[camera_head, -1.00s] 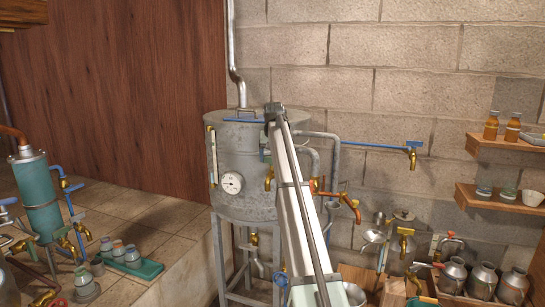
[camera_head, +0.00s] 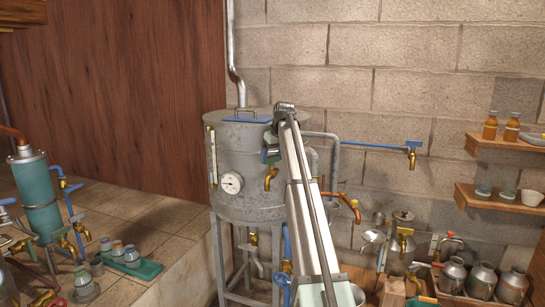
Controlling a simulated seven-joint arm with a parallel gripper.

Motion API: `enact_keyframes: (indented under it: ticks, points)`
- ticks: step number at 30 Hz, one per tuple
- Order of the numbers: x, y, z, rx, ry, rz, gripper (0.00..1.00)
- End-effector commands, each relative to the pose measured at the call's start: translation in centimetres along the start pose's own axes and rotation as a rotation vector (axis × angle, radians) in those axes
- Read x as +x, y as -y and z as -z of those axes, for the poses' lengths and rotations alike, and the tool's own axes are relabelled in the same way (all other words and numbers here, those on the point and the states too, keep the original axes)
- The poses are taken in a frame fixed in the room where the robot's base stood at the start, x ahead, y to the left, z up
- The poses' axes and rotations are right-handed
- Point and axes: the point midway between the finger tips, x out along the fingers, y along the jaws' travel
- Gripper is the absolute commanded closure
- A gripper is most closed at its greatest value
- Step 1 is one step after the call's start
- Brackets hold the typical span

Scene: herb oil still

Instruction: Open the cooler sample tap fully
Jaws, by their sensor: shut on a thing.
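A grey metal tank (camera_head: 232,165) with a round dial stands in the middle, and a brass tap (camera_head: 270,179) sticks out of its front right side. This looks like the cooler sample tap. My gripper (camera_head: 267,155) is at the tank's side, just above the tap's body, and is shut on what seems to be the tap's handle. The handle is hidden by the fingers, so its angle cannot be told. My arm covers the tank's right edge and part of the pipes behind it.
A blue pipe with a brass tap (camera_head: 412,160) runs along the wall. A teal vessel (camera_head: 40,200) stands left. Shelves with jars (camera_head: 508,142) are far right.

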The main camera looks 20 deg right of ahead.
Motion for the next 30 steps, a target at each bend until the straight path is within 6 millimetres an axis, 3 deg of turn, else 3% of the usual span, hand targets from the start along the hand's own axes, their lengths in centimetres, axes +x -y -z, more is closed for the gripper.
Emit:
enact_keyframes:
  ticks: [17, 18, 23, 30]
  points:
    - [-0.04, -0.05, 0.04, -0.034, 0.000, 0.013, 0.50]
    - [-0.04, -0.05, 0.05, -0.034, 0.000, 0.013, 0.15]
    - [-0.03, -0.05, 0.04, -0.033, 0.000, 0.013, 0.00]
    - [-0.01, -0.14, 0.03, -0.033, 0.000, 0.012, 0.00]
